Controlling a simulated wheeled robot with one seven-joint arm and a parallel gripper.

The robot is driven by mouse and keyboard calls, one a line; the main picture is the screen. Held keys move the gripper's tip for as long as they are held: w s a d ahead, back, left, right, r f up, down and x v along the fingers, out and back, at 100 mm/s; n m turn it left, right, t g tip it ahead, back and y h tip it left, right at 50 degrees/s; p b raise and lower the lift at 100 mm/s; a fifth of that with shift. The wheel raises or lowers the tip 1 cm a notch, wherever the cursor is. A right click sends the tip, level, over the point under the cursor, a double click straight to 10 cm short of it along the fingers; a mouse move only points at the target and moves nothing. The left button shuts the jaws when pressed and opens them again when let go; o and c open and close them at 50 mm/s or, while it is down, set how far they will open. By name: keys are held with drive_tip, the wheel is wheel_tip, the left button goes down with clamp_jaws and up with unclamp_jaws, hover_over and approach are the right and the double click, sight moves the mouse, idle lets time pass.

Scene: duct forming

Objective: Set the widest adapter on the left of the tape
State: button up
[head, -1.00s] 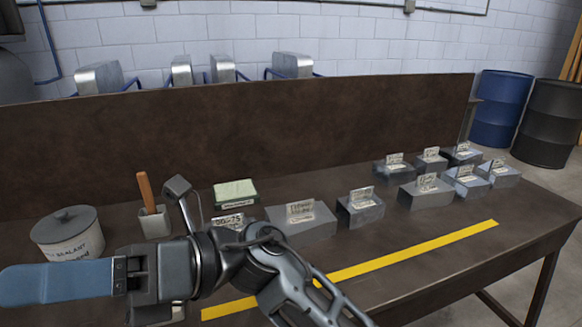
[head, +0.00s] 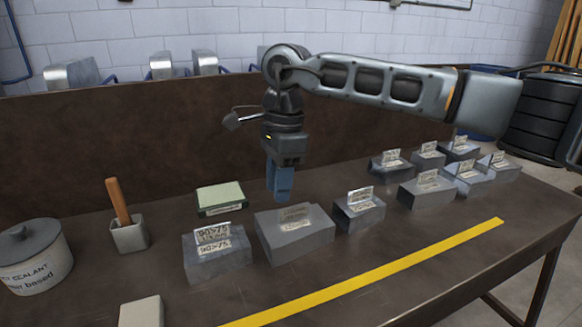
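Several grey metal adapters with label cards stand behind the yellow tape (head: 375,273), which runs diagonally along the bench. The front-left adapter (head: 216,262) has a card reading 90>75. To its right are a wide grey adapter (head: 300,246) and a smaller one (head: 362,217). More stand in a cluster farther right, among them a longer adapter (head: 425,198); their labels are too small to read. My gripper (head: 280,198) points down just behind the wide grey adapter, its blue fingers overlapping in this view, so the gap between them is hidden. I see nothing held.
A sealant tub (head: 35,262), a cup with a wooden handle (head: 128,236) and a green-edged pad (head: 221,198) stand at the left. A pale block (head: 142,312) lies at the front. A brown back panel (head: 120,150) rises behind. The strip before the tape is clear.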

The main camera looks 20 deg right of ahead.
sight(294, 206)
drive_tip(key=shift+h, duration=0.7)
drive_tip(key=d, duration=0.1)
drive_tip(key=w+d, duration=0.1)
drive_tip(key=d+r, duration=0.1)
drive_tip(key=shift+w+d+r, duration=0.1)
drive_tip(key=shift+w+d, duration=0.15)
drive_tip(key=shift+d, duration=0.05)
drive_tip(key=shift+w+d, duration=0.1)
drive_tip(key=shift+d, duration=0.1)
wheel_tip(294, 206, down, 9)
drive_tip(key=b, duration=0.5)
drive_tip(key=shift+r, duration=0.1)
drive_tip(key=shift+c, duration=0.5)
clamp_jaws()
drive_tip(key=shift+r+p, duration=2.55)
drive_tip(key=shift+r, duration=2)
